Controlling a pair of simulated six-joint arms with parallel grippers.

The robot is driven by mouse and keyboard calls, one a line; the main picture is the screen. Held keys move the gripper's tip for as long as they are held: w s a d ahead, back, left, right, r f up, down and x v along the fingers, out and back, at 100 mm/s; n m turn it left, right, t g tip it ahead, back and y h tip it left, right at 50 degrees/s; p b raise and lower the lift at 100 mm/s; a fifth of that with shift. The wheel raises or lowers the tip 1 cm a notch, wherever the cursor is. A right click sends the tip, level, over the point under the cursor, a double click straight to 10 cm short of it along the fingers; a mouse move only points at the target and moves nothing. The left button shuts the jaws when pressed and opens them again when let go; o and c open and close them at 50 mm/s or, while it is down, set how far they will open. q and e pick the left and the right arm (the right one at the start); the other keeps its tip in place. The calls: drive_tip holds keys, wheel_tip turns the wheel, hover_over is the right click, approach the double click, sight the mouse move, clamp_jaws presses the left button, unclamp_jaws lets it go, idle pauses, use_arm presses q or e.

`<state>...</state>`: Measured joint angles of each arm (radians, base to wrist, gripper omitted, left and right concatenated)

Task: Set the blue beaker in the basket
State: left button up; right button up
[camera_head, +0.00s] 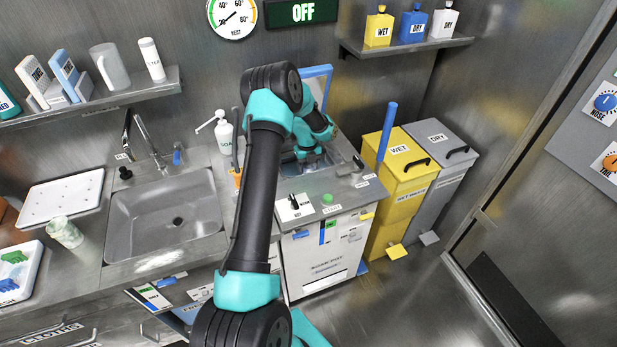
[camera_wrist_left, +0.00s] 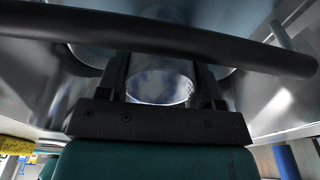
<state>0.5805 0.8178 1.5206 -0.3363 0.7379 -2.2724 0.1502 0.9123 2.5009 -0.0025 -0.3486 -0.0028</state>
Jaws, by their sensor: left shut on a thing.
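My left arm reaches over the counter into an open recessed bay (camera_head: 345,172); in the head view its fingertips are hidden there. In the left wrist view my left gripper (camera_wrist_left: 162,82) is shut on a clear round-rimmed beaker (camera_wrist_left: 160,90), which sits between the two fingers. Its blue colour is hard to tell. A dark bar (camera_wrist_left: 230,52) crosses close in front of the gripper; I cannot tell if it belongs to the basket. The basket itself cannot be made out clearly. My right gripper is not in view.
A sink (camera_head: 165,215) with a tap lies left of the bay, with a soap bottle (camera_head: 223,132) between them. A greenish clear cup (camera_head: 66,232) and a white tray (camera_head: 62,196) stand further left. Yellow (camera_head: 400,190) and grey bins stand at the right.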

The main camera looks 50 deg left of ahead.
use_arm(q)
drive_tip(key=shift+f, duration=0.75)
drive_tip(key=shift+f, duration=2.25)
drive_tip(key=shift+f, duration=0.1)
drive_tip(key=o, duration=0.9)
drive_tip(key=r, duration=0.4)
drive_tip(key=a+r, duration=0.1)
drive_tip(key=r, duration=0.7)
drive_tip(key=shift+w+a+r, duration=0.1)
drive_tip(key=shift+w+a, duration=0.05)
drive_tip(key=shift+w, duration=0.15)
